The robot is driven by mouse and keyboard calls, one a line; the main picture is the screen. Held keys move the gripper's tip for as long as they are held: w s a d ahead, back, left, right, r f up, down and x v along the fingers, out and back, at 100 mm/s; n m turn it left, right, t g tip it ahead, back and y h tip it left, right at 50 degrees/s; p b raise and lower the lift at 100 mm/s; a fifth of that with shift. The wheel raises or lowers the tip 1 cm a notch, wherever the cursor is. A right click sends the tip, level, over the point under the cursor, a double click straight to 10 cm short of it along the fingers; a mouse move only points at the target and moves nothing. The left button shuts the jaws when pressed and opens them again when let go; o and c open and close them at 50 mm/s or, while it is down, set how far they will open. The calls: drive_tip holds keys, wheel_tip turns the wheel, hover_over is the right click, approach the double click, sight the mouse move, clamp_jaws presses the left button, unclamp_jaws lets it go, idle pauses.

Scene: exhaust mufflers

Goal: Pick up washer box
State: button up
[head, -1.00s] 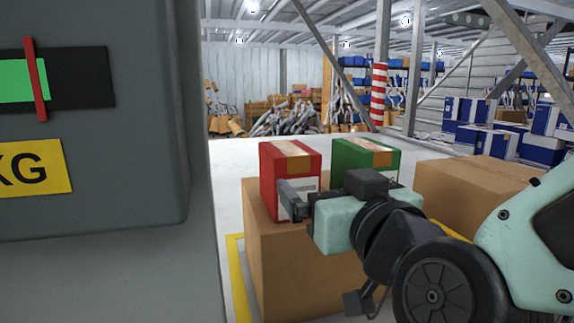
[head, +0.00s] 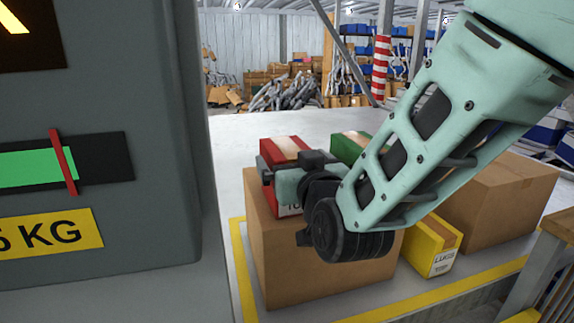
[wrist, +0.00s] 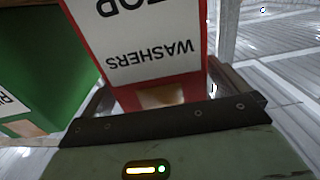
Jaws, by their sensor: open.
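The red washer box (head: 283,146), with a white label reading WASHERS, stands upright on a large cardboard box (head: 290,260). It appears upside down in the wrist view (wrist: 186,80). My gripper (head: 270,177) is at the near side of the red box in the head view, hiding part of its front. In the wrist view my gripper (wrist: 160,88) is open, with a finger on either side of the red box. I cannot tell whether the fingers touch it.
A green box (head: 347,145) stands just right of the red one. A yellow LUGS box (head: 432,246) sits lower, beside another cardboard box (head: 505,205). A large grey scale-like unit (head: 150,215) fills the left. A wooden edge (head: 553,255) is at right.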

drive_tip(key=shift+p+x, duration=0.5)
drive_tip(key=shift+x, duration=0.8)
drive_tip(key=shift+c, duration=0.3)
drive_tip(key=shift+r, duration=0.1)
drive_tip(key=c, duration=1.3)
